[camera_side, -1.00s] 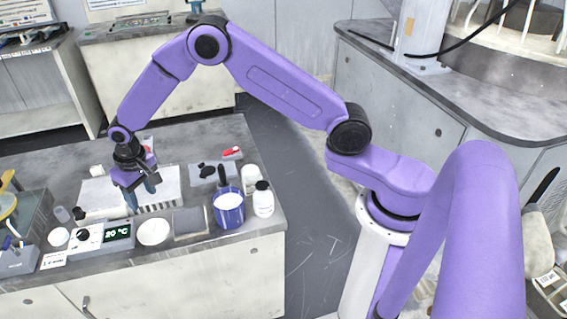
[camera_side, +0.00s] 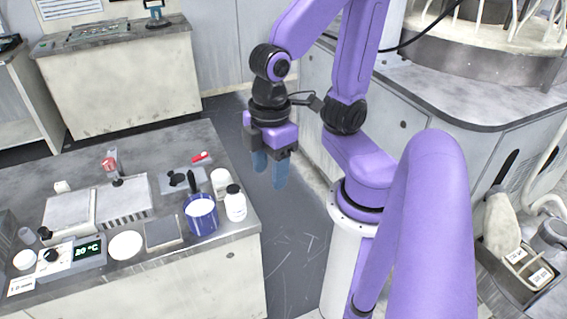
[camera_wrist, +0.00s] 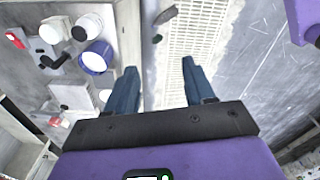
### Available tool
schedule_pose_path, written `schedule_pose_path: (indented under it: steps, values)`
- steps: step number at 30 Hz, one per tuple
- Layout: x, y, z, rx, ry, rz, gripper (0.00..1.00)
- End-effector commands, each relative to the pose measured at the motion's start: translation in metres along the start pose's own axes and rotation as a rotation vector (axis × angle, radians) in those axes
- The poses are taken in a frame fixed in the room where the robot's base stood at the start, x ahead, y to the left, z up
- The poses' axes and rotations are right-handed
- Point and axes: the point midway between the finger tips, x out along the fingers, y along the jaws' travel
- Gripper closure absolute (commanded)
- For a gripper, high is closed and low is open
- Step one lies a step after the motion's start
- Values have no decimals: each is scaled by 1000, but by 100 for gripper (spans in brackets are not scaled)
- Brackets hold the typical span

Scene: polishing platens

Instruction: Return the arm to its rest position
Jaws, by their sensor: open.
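My gripper (camera_side: 269,170) hangs pointing down over the floor, just right of the bench's right edge in the side view. Its two blue fingers are apart with nothing between them. In the wrist view my gripper (camera_wrist: 158,85) also shows open and empty, with a pale grated strip and grey floor beyond the fingertips. My arm is folded back close to its column, with the elbow above the top of the side view.
A grey counter (camera_side: 450,105) stands right.

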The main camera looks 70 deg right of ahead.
Motion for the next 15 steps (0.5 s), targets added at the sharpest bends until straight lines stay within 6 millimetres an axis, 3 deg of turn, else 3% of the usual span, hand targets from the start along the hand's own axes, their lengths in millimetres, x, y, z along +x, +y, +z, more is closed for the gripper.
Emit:
schedule_pose_path:
  steps: [5, 15]
  values:
    - [0, -9, 25, -63, -5, -6, 47]
    - [1, -10, 27, -69, -6, -7, 47]
